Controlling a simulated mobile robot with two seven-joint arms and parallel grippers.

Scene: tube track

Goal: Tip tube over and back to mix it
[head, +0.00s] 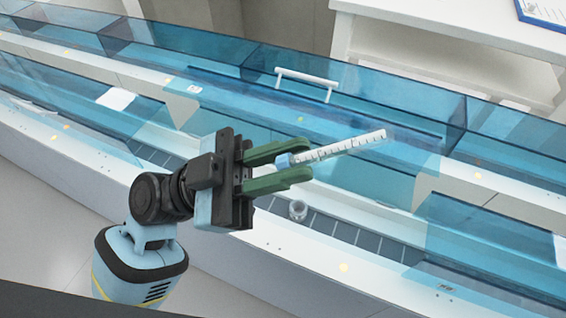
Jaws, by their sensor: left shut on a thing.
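A white graduated tube (335,147) with a blue cap is in the head view, right of the middle. My left gripper (289,164), with green fingers, is shut on the tube at its blue-capped end. The tube points away to the right, close to level and slightly raised at its far end. It is held in the air above the track. The cap is partly hidden between the fingers. My right gripper is not in view.
A long white track (480,283) with blue transparent covers (400,110) runs across the view. A small grey round holder (297,210) stands on dark tiles below the tube. A white handle (307,78) is on a cover behind. A white table (460,35) is at the back right.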

